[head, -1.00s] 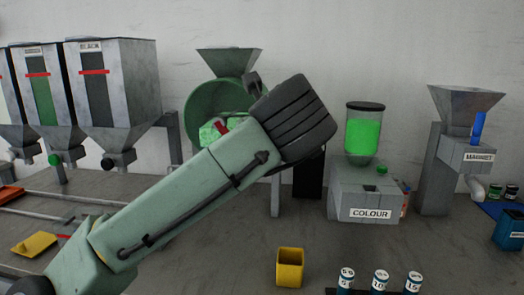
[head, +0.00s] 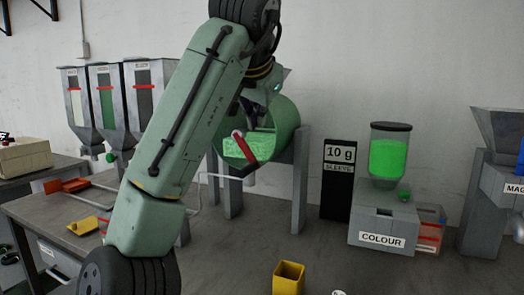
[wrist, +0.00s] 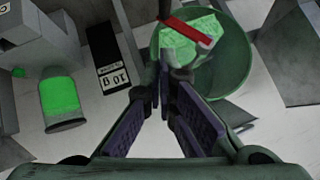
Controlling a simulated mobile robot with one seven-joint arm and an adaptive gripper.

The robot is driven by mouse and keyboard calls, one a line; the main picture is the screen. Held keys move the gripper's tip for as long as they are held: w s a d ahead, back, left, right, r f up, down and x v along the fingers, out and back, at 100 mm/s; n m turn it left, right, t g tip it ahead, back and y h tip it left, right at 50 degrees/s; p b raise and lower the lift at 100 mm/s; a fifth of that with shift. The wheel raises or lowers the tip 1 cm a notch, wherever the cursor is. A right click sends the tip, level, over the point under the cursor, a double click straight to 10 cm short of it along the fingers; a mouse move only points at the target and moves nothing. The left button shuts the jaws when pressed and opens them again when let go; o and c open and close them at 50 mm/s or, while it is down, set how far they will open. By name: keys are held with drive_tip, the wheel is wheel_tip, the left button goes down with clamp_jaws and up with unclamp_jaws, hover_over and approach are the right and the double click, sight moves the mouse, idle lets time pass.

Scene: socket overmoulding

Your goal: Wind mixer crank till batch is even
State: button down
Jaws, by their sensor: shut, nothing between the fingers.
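The mixer is a green drum (head: 285,125) on grey legs, with its open mouth toward me. Pale and brighter green material (head: 222,145) lies inside, in visible patches. The crank's red bar (head: 240,146) crosses the front of the drum and has a pale end; the red bar (wrist: 184,30) also shows in the wrist view over the green batch (wrist: 180,48). My gripper (wrist: 166,82) has its fingertips together at the drum's near rim, just short of the red bar, with nothing between them. In the head view my arm hides part of the drum, and the gripper is mostly hidden.
A dark "10 g SLEEVE" sign (head: 338,180) and the COLOUR unit (head: 383,222) with its green jar (head: 390,155) stand right of the mixer. Hoppers (head: 95,110) stand at the left. A yellow cup (head: 288,280) sits in front. Bare bench lies between.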

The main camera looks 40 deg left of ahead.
drive_tip(key=p, duration=0.2)
approach(254, 164)
drive_tip(key=w+r, duration=0.1)
drive_tip(key=w, duration=0.3)
drive_tip(key=f, duration=0.1)
drive_tip(key=a+f, duration=0.1)
drive_tip(key=f, duration=0.2)
drive_tip(key=shift+s+a, duration=0.15)
drive_tip(key=shift+a, duration=0.25)
drive_tip(key=shift+a+f, duration=0.15)
drive_tip(key=shift+f, duration=0.15)
